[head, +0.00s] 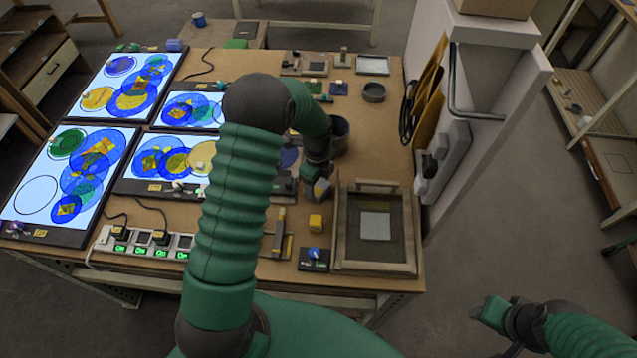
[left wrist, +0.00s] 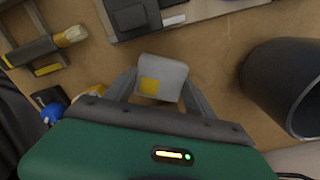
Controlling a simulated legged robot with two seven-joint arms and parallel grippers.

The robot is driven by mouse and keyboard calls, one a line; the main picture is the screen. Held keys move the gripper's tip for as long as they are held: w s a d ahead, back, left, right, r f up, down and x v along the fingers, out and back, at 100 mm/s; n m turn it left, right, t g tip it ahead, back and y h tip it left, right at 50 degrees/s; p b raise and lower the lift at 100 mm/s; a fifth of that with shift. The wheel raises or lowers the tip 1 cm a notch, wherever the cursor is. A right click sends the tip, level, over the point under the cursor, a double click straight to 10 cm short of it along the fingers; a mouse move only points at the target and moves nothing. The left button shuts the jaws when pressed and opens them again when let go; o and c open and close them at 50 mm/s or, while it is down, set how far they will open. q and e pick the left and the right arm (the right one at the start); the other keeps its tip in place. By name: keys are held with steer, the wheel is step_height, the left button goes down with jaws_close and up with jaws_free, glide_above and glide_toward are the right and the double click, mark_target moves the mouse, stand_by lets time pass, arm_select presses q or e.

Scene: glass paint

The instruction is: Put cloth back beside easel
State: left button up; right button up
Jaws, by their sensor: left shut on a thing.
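My left gripper (head: 320,185) is over the table between the dark cup and the wooden frame. In the left wrist view the gripper (left wrist: 158,85) is shut on a pale grey piece (left wrist: 168,70) with a yellow patch. This piece also shows at the fingertips in the head view (head: 322,189). It may be the folded cloth, but I cannot tell for sure. A wooden frame (head: 344,225) with a pale square inside lies to the right; I cannot tell if it is the easel. My right gripper (head: 492,310) is low at the right, away from the table, its fingers unclear.
A dark cup (left wrist: 288,85) stands close to the right of the fingers in the left wrist view. A brush (left wrist: 68,37) lies to the left. Lit panels (head: 28,190) fill the left side.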

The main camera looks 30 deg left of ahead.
arm_select(q)
steer(key=shift+d, duration=0.2)
steer(key=shift+a+f, duration=0.15)
steer(key=shift+f, duration=0.05)
stand_by(0.4)
steer(key=o, duration=1.3)
steer(key=shift+c, duration=0.2)
step_height(320, 180, up, 17)
steer(key=b, duration=0.1)
steer(key=s+d+f+n+t, duration=0.1)
steer(key=s+d+f+n, duration=0.1)
steer(key=s+d+n, duration=0.3)
steer(key=s+d+f+n+t, duration=0.1)
steer(key=s+d+f+n, duration=0.2)
steer(key=s+d+n, duration=0.3)
steer(key=s+n, duration=0.3)
steer(key=n, duration=0.4)
steer(key=shift+s+d+t, duration=0.3)
steer(key=shift+s, duration=0.1)
